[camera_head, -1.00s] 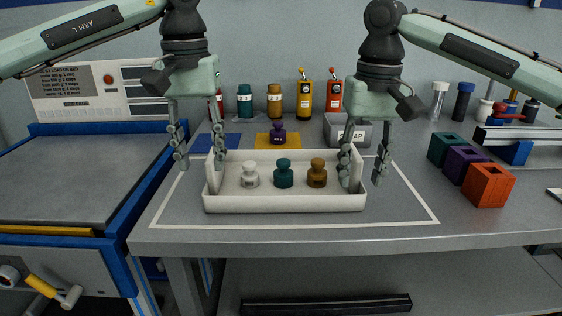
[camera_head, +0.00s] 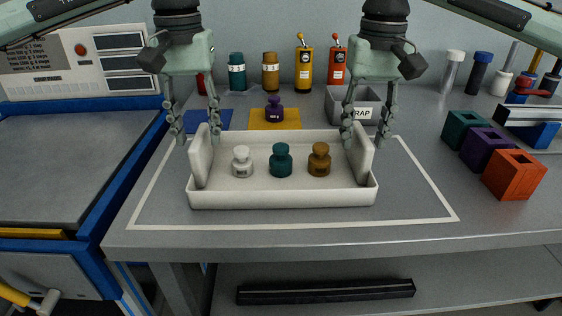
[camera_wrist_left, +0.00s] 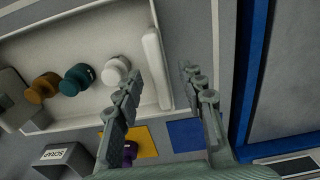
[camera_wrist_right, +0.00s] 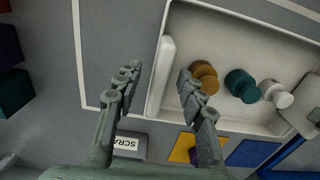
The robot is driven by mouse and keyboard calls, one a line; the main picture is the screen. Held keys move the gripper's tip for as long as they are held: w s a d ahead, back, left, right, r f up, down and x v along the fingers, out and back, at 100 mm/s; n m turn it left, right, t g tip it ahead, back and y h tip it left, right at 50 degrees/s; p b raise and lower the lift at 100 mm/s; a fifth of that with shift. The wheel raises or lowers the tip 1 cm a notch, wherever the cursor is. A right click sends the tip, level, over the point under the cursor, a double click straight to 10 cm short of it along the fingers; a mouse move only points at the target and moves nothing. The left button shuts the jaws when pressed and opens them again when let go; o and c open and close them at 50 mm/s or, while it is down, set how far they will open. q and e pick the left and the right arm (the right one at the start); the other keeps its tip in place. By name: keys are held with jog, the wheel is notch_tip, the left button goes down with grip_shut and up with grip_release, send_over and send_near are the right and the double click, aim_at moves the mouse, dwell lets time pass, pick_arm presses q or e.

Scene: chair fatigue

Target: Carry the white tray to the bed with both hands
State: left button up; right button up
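The white tray (camera_head: 283,197) lies on the grey table inside a white outline, with a raised wall at each end. It holds a white bottle (camera_head: 242,163), a teal bottle (camera_head: 281,161) and a brown bottle (camera_head: 319,161). My left gripper (camera_head: 196,134) is open and empty at the tray's left end wall (camera_wrist_left: 157,70), its fingers apart to either side of it. My right gripper (camera_head: 367,133) is open and empty at the right end wall (camera_wrist_right: 160,75), likewise. No contact is visible. The blue-rimmed grey bed (camera_head: 65,160) is at the left.
Behind the tray are a purple bottle (camera_head: 273,108) on a yellow mat (camera_head: 262,124), a blue mat (camera_head: 214,119) and a grey scrap bin (camera_head: 366,110). Several coloured blocks (camera_head: 515,174) stand at the right. The bed's visible top is clear.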

aim_at(202, 153)
pick_arm(q)
jog(key=shift+f, duration=2.8)
pick_arm(e)
jog(key=shift+f, duration=2.75)
pick_arm(q)
jog(key=shift+c, duration=0.2)
pick_arm(e)
jog(key=shift+c, duration=0.2)
pick_arm(q)
grip_shut()
pick_arm(e)
grip_shut()
pick_arm(q)
jog(key=shift+r, duration=0.15)
pick_arm(e)
jog(key=shift+r, duration=0.1)
